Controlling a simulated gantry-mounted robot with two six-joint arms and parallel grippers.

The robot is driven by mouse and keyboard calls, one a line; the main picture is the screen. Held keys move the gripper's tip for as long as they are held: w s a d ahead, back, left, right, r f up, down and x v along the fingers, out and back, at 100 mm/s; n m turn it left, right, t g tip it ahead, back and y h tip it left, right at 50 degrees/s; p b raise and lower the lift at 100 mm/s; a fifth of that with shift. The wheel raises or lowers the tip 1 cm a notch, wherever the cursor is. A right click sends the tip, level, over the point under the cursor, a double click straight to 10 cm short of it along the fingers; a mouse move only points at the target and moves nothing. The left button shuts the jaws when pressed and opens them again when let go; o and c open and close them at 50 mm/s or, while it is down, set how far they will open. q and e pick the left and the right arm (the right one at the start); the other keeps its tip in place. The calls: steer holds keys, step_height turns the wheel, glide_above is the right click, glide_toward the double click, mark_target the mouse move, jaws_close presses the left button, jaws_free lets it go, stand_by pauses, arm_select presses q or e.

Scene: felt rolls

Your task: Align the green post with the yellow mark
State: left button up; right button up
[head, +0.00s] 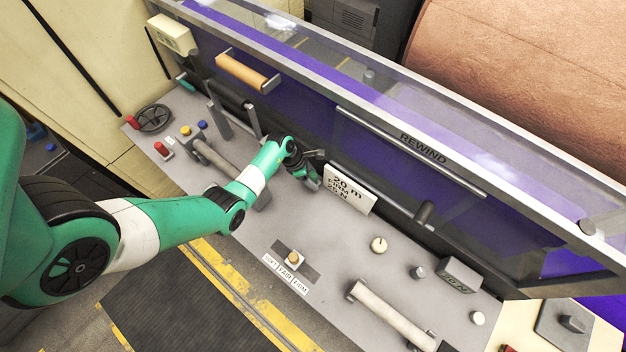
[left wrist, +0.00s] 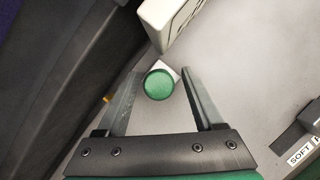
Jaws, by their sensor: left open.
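The green post (left wrist: 158,84) shows in the left wrist view as a round green top, with a pale square patch beside it on the grey panel. In the head view I cannot make out the post apart from the gripper. A small yellow-orange spot (left wrist: 106,98) shows beside the left finger; I cannot tell whether it is the yellow mark. My right gripper is not in view.
The white sign (head: 350,188) stands close to the gripper. The purple REWIND guard (head: 300,115) rises behind.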

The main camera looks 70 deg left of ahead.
arm_select(q)
steer(key=shift+w+f, duration=0.1)
steer(key=shift+f, duration=0.1)
jaws_close()
stand_by(1.3)
